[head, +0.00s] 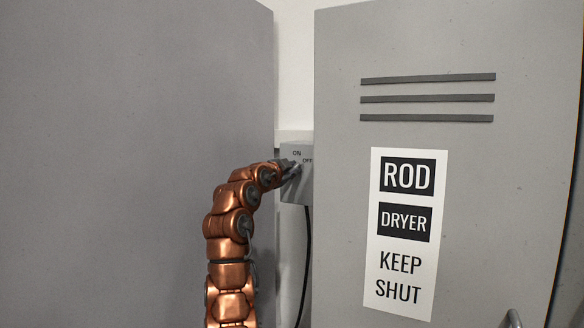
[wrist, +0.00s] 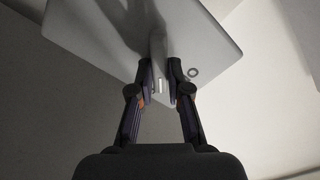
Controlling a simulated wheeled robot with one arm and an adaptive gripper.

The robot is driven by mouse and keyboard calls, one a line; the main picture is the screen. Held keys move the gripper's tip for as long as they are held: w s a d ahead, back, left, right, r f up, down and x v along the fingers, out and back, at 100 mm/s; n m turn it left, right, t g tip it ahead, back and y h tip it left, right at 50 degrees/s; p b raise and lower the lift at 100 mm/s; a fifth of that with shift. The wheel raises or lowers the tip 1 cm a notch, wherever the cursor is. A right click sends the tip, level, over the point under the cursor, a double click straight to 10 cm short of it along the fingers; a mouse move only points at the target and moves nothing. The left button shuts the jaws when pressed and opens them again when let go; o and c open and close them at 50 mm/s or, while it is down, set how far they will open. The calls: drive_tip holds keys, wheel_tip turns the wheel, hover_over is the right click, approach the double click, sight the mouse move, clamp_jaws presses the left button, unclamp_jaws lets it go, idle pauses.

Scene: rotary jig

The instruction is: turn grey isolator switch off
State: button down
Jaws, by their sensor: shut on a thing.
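The grey isolator switch (head: 306,188) is a small box on the white wall, in the gap between two large grey cabinets. Its face carries ON at the top and OFF to the right. My gripper (head: 290,170) is at the front of the box and covers most of the knob there. In the wrist view, my gripper (wrist: 161,68) is shut on the switch knob (wrist: 158,48), a grey bar with a white mark at its end, one finger on each side. The box face looks tilted in this view. Which label the knob points to cannot be told.
The right cabinet (head: 340,240) has vent slats (head: 428,98) and a ROD DRYER KEEP SHUT sign (head: 400,275). The left grey cabinet (head: 120,130) stands close to my arm. A black cable (head: 307,250) hangs below the switch. A small ring (wrist: 192,72) shows beside the knob.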

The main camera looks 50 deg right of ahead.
idle(0.3)
drive_tip(key=shift+f, duration=0.1)
drive_tip(key=c, duration=1.1)
unclamp_jaws()
drive_tip(key=shift+v, duration=6)
